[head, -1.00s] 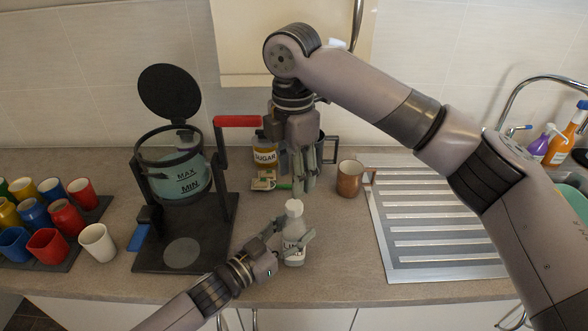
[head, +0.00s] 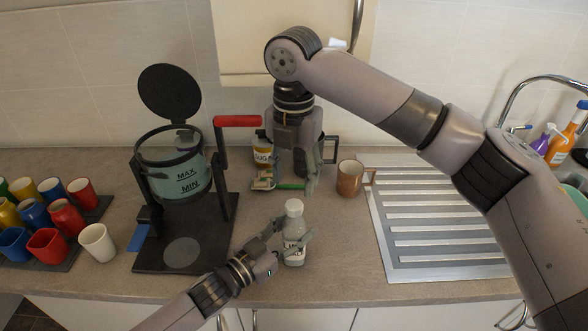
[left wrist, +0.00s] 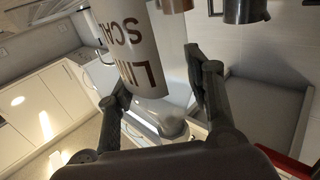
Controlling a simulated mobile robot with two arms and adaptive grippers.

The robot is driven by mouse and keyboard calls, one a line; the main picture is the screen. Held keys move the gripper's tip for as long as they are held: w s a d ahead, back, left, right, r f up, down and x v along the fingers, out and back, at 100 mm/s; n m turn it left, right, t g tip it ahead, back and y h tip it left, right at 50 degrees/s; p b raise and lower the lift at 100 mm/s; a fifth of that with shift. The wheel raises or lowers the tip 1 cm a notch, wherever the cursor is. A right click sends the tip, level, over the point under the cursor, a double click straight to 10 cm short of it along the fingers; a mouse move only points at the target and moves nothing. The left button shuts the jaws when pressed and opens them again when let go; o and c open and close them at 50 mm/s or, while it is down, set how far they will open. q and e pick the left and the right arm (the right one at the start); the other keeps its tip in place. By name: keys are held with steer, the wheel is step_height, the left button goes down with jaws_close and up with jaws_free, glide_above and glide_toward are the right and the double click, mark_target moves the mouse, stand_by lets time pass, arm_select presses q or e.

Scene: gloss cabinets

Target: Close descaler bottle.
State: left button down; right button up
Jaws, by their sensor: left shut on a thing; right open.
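The descaler bottle (head: 294,252) stands upright on the worktop near its front edge, with a pale label and a white top (head: 294,207). I cannot tell how tightly that top sits. My left gripper (head: 289,237) is shut around the bottle's body. In the left wrist view the bottle (left wrist: 140,45) appears upside down between the fingers, its label partly cut off.
A black stand with a kettle-like jar (head: 178,178) is at left, beside several coloured cups (head: 66,217). Behind my right gripper are a sugar jar (head: 263,153) and a small packet (head: 263,181). A copper mug (head: 349,178) and a drainboard (head: 440,235) lie to the right.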

mark_target(294, 204)
step_height(294, 204, down, 7)
steer(key=shift+f, duration=0.1)
stand_by(0.3)
steer(key=shift+c, duration=0.4)
jaws_close()
